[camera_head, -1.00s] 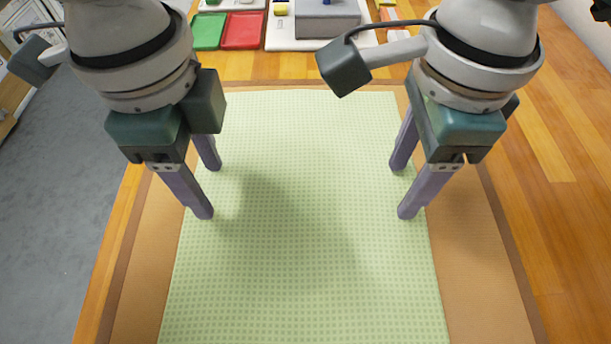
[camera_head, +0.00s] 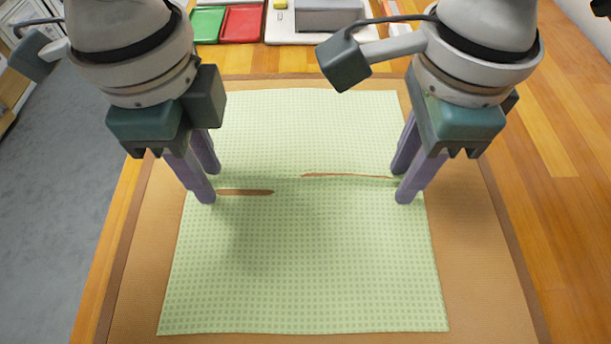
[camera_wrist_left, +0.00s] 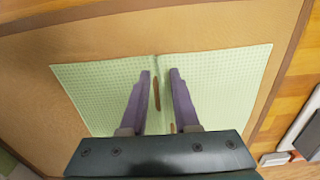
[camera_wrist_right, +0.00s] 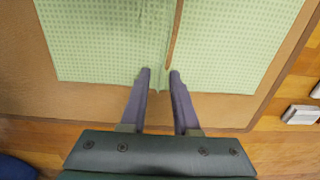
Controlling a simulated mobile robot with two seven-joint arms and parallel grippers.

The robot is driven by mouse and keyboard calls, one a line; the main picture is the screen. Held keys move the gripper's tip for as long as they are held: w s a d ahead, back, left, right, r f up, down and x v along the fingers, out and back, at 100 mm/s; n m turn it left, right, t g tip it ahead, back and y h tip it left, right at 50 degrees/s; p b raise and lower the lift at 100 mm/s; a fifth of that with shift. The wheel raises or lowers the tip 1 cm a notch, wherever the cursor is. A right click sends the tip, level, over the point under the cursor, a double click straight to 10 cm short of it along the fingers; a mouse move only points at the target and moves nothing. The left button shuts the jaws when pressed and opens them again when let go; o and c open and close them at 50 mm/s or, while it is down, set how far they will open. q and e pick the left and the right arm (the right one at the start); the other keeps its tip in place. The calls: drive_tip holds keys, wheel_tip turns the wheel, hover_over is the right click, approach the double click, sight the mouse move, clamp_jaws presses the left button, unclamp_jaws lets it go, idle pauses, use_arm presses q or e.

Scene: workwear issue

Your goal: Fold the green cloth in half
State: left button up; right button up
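The green checked cloth (camera_head: 320,265) lies spread on the tan mat, with all four sides within the mat. A crosswise seam or crease runs across its middle between my grippers, and thin brown slits show along it. My left gripper (camera_head: 211,186) is at the left end of this line, near the cloth's left edge. My right gripper (camera_head: 401,187) is at the right end, near the right edge. Both point down at the cloth with one finger on each side of the line. A gap shows between the fingers in the wrist views (camera_wrist_left: 160,72) (camera_wrist_right: 159,70). Whether the tips touch cloth is unclear.
The tan mat (camera_head: 490,290) lies on a wooden table (camera_head: 575,170). Green (camera_head: 208,24) and red (camera_head: 241,22) trays and a white board with a grey box (camera_head: 328,14) stand beyond the mat. Bare mat borders the cloth left and right.

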use_arm(q)
drive_tip(key=c, duration=0.4)
use_arm(e)
drive_tip(key=c, duration=0.4)
idle(0.4)
